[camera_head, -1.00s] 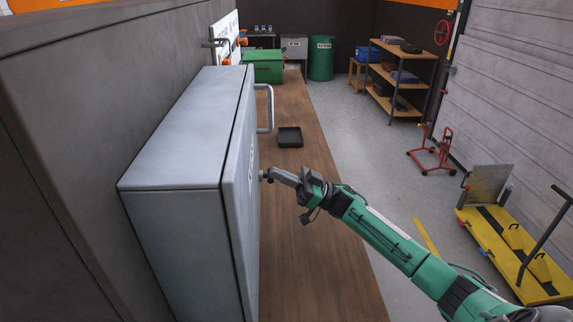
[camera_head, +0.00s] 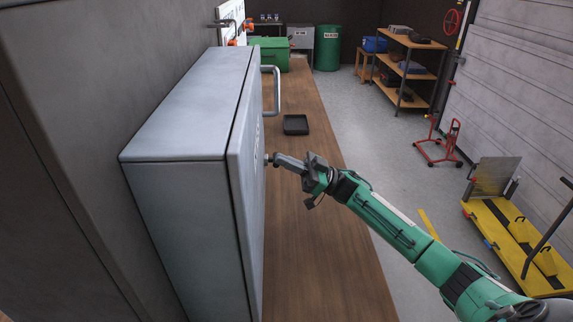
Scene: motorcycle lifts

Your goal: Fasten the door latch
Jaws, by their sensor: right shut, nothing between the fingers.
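A grey metal cabinet (camera_head: 185,110) stands against the wall on the wooden bench. Its door (camera_head: 247,150) faces right and lies close along the cabinet body, with a thin dark seam between them. A grey bar handle (camera_head: 277,90) sticks out from the far part of the door. A small latch knob (camera_head: 268,158) shows on the door face nearer to me. My right gripper (camera_head: 277,159) is shut, its fingertips at the knob; I cannot tell whether they touch it. Nothing shows between the fingers. The door face is seen at a steep angle. My left gripper is not in view.
The wooden bench (camera_head: 315,240) is mostly clear beside the cabinet. A black tray (camera_head: 296,125) lies on it, with a green box (camera_head: 270,53) farther back. A shelf rack (camera_head: 407,70), red stand (camera_head: 438,142) and yellow lift (camera_head: 515,235) stand on the floor to the right.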

